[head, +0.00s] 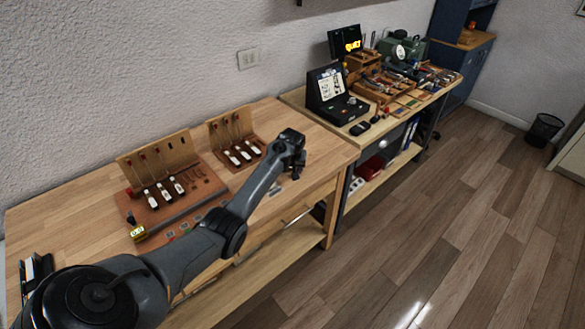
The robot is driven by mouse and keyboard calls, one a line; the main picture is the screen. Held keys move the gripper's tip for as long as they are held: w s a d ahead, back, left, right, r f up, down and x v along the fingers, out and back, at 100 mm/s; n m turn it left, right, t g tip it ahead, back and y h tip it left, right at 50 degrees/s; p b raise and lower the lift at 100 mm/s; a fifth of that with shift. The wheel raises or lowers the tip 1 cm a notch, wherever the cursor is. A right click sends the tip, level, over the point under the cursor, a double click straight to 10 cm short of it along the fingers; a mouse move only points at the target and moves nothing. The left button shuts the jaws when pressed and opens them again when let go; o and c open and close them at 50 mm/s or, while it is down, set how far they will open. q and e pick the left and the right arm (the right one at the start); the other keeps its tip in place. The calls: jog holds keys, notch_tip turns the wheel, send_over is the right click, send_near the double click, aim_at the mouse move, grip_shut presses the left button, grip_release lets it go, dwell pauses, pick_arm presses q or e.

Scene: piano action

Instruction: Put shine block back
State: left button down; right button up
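My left arm reaches in from the lower left, and its gripper (297,172) points down over the right part of the near wooden workbench (325,151). The fingers are small and dark, so I cannot tell whether they are open or shut or hold anything. A small light grey piece (275,190) lies on the bench just left of the gripper. I cannot make out for sure which piece is the shine block. My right gripper is not in view.
A larger piano action model (170,205) and a smaller one (238,152) stand on the bench against the wall. A small yellow item (138,234) lies front left. A second bench holds a black case (335,95) and tool trays (385,90). The bench's right end is clear.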

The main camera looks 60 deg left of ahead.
pick_arm(q)
jog(key=shift+c, duration=2.2)
grip_release()
jog(key=shift+f, duration=0.15)
jog(key=p+v, duration=0.3)
jog(key=v, duration=0.9)
jog(key=s+d+f+m, duration=0.3)
jog(key=d+f, duration=0.1)
jog(key=d, duration=0.3)
jog(key=s+d+f+m, duration=0.2)
jog(key=s+d+f, duration=0.2)
jog(key=d, duration=0.3)
jog(key=s+d+f+m, duration=0.3)
jog(key=d+f, duration=0.1)
jog(key=d, duration=0.4)
jog(key=s+d+r+m+t+h, duration=0.1)
jog(key=s+d+r+m+h, duration=0.1)
jog(key=s+d, duration=1.5)
jog(key=d+m+h, duration=0.1)
jog(key=d+m, duration=0.1)
jog(key=shift+s+d+m+h, duration=0.15)
jog(key=shift+s+m+h, duration=0.05)
jog(key=shift+m+h, duration=0.1)
